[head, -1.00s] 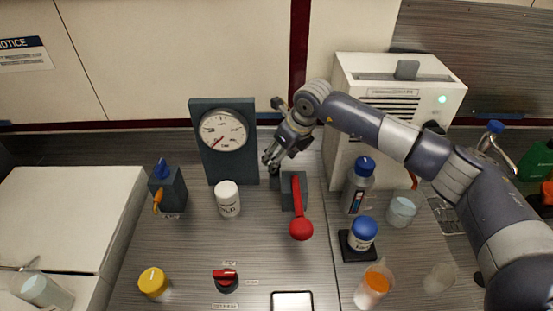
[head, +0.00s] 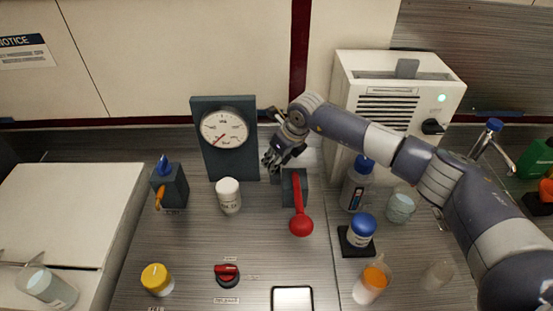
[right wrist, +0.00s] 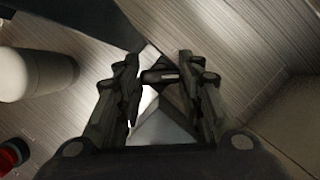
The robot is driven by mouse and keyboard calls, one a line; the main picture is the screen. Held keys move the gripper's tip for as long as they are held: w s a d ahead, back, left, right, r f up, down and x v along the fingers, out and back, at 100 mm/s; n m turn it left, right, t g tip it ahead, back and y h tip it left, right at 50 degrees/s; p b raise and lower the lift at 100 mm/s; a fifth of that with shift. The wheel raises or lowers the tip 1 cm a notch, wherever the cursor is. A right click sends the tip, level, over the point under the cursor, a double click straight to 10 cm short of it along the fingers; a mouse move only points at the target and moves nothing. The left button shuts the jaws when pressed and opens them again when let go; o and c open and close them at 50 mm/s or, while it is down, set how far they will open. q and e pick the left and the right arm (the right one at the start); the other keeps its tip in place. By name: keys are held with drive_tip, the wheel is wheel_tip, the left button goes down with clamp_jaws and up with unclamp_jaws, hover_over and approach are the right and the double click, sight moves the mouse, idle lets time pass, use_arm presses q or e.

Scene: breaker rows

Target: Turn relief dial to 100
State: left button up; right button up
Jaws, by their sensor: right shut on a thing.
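My right gripper (head: 271,163) is low beside the right edge of the gauge panel, behind the red-handled lever. In the right wrist view its two fingers (right wrist: 159,77) are closed on a small dark dial with a pale mark (right wrist: 160,75). I take this to be the relief dial; its scale and number cannot be read. A round white gauge (head: 224,128) is on the dark upright panel (head: 227,166), with its red needle pointing to the lower left. My left gripper is not in view.
The lever (head: 299,205) with a red ball end stands just in front of my gripper. A white bottle (head: 228,195) is to its left. A red knob (head: 227,275) is on the front bench. A white heater-like box (head: 402,90) and bottles stand at the right.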

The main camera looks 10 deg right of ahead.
drive_tip(key=n+b, duration=0.2)
drive_tip(key=b, duration=0.1)
drive_tip(key=n+y+b, duration=0.1)
drive_tip(key=b, duration=0.1)
drive_tip(key=shift+w+d+f+g, duration=0.1)
drive_tip(key=shift+w+f+g, duration=0.05)
drive_tip(key=shift+f+g, duration=0.15)
drive_tip(key=shift+r+n+b, duration=0.3)
drive_tip(key=shift+n+b, duration=0.35)
drive_tip(key=shift+n, duration=0.05)
drive_tip(key=o, duration=1.1)
drive_tip(key=shift+c, duration=0.2)
drive_tip(key=shift+d+r, duration=0.1)
drive_tip(key=shift+r, duration=0.2)
drive_tip(key=v, duration=1.1)
drive_tip(key=shift+d+r, duration=0.2)
drive_tip(key=shift+d, duration=0.05)
